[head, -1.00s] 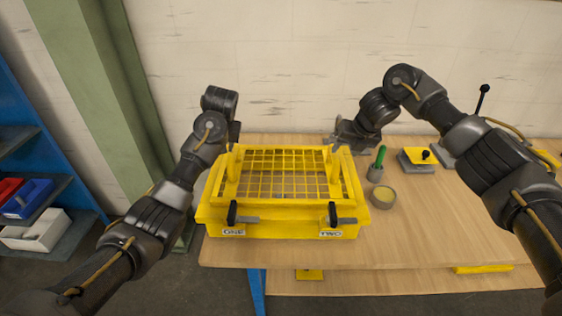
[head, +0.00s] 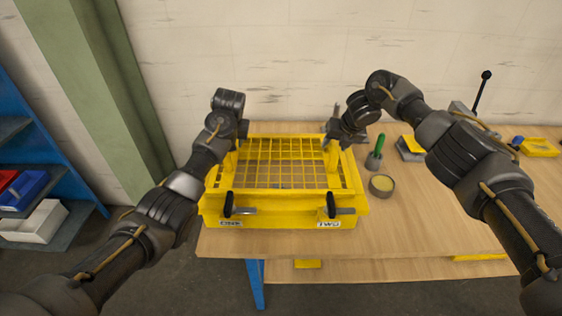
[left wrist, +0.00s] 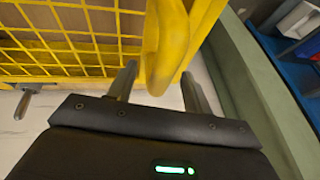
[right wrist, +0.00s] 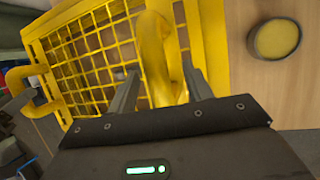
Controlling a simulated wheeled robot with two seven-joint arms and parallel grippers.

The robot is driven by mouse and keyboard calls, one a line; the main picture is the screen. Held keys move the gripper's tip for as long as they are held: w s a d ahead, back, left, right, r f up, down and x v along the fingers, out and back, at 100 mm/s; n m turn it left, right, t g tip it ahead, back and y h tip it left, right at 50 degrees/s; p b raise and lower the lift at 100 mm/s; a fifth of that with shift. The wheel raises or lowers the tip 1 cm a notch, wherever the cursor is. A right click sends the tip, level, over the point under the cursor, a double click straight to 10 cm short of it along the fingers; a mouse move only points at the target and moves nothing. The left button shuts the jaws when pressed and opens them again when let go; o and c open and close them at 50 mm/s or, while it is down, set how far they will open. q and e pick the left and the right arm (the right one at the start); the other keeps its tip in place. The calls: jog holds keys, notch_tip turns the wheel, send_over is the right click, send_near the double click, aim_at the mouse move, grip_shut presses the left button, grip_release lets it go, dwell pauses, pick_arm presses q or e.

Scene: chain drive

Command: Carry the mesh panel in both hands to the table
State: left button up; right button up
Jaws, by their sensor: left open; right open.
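The yellow mesh panel (head: 285,190) lies flat on top of a yellow box-like fixture (head: 280,224) on the wooden table. An upright yellow handle stands at each side of the panel. My left gripper (left wrist: 158,70) is open, with its fingers either side of the left handle (left wrist: 163,35). My right gripper (right wrist: 160,62) is open around the right handle (right wrist: 158,40) in the same way. The panel's frame also shows in the right wrist view (right wrist: 208,50). In the head view my left fingertips are mostly hidden behind my wrist; my right gripper (head: 338,131) shows beside its handle.
Two black-knobbed clamps (head: 228,204) (head: 331,204) are on the fixture's front, above its labels. A round tin (head: 382,185) and a green-handled tool in a cup (head: 379,146) stand to the right. Blue shelving (head: 45,150) and a green pillar (head: 100,90) are at left.

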pick_arm(q)
jog(key=shift+w+a+f, duration=0.15)
jog(key=shift+a+f, duration=0.05)
jog(key=shift+f, duration=0.5)
pick_arm(e)
jog(key=shift+w+a+f, duration=0.15)
jog(key=shift+a+f, duration=0.05)
jog(key=shift+f, duration=0.45)
pick_arm(q)
jog(key=shift+w+a+f, duration=0.15)
jog(key=shift+a+f, duration=0.15)
jog(key=shift+f, duration=0.15)
pick_arm(e)
jog(key=shift+w+a+f, duration=0.2)
jog(key=shift+a+f, duration=0.1)
jog(key=shift+f, duration=0.2)
pick_arm(q)
jog(key=shift+w+f, duration=0.35)
jog(key=shift+f, duration=0.25)
pick_arm(e)
jog(key=shift+w+f, duration=0.3)
jog(key=shift+f, duration=0.3)
pick_arm(q)
jog(key=shift+s, duration=0.1)
pick_arm(e)
jog(key=shift+s+r, duration=0.1)
pick_arm(q)
grip_shut()
pick_arm(e)
grip_shut()
